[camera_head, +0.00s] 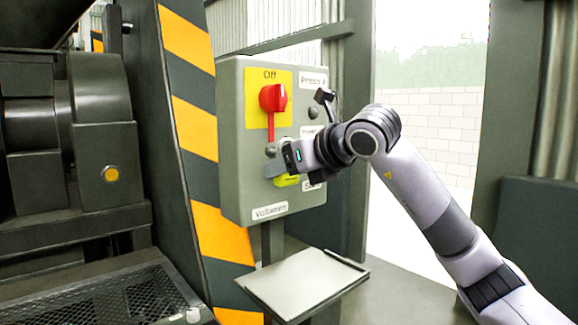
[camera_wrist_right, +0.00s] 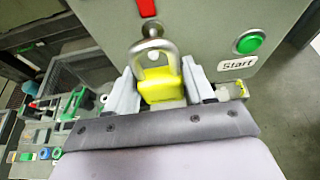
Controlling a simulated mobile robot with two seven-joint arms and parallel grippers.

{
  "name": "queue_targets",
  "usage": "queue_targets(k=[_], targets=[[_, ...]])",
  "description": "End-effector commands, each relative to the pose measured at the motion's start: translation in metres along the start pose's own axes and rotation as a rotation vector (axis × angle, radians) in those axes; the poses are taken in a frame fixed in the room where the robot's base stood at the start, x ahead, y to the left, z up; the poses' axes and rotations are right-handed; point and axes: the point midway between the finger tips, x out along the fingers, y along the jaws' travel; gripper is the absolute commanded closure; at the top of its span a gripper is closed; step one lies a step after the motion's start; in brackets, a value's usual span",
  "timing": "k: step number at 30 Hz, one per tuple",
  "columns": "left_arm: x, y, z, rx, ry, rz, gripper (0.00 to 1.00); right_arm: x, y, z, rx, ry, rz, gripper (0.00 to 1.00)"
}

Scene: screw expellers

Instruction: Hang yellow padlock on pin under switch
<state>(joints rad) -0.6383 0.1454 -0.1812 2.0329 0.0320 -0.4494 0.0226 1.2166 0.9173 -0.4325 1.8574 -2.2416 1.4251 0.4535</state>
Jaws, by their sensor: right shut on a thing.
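The red switch (camera_head: 272,98) sits on a yellow plate marked Off on the grey control box (camera_head: 240,185). The pin (camera_head: 270,151) sticks out below it, and its round end (camera_wrist_right: 152,28) shows in the right wrist view. My right gripper (camera_head: 283,175) is at the box front, just below the pin. In the wrist view its fingers (camera_wrist_right: 162,86) are shut on the yellow padlock (camera_wrist_right: 162,90), with the metal shackle (camera_wrist_right: 155,46) pointing towards the pin. The shackle top lies close below the pin end; I cannot tell whether it is around it. My left gripper is not visible.
A green Start button (camera_wrist_right: 249,42) is on the box right of the padlock. A small tray (camera_head: 305,285) juts out below the box. A striped post (camera_head: 195,130) stands left of the box, with dark machinery (camera_head: 70,130) beyond it.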

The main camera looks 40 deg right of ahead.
Motion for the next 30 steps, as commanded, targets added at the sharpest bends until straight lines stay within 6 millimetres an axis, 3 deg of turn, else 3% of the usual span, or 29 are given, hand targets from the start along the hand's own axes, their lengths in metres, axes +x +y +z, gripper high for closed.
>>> queue_targets(k=[30], targets=[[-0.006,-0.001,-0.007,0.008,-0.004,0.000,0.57,0.016,0.000,0.008,0.000,-0.002,0.002,0.80]])
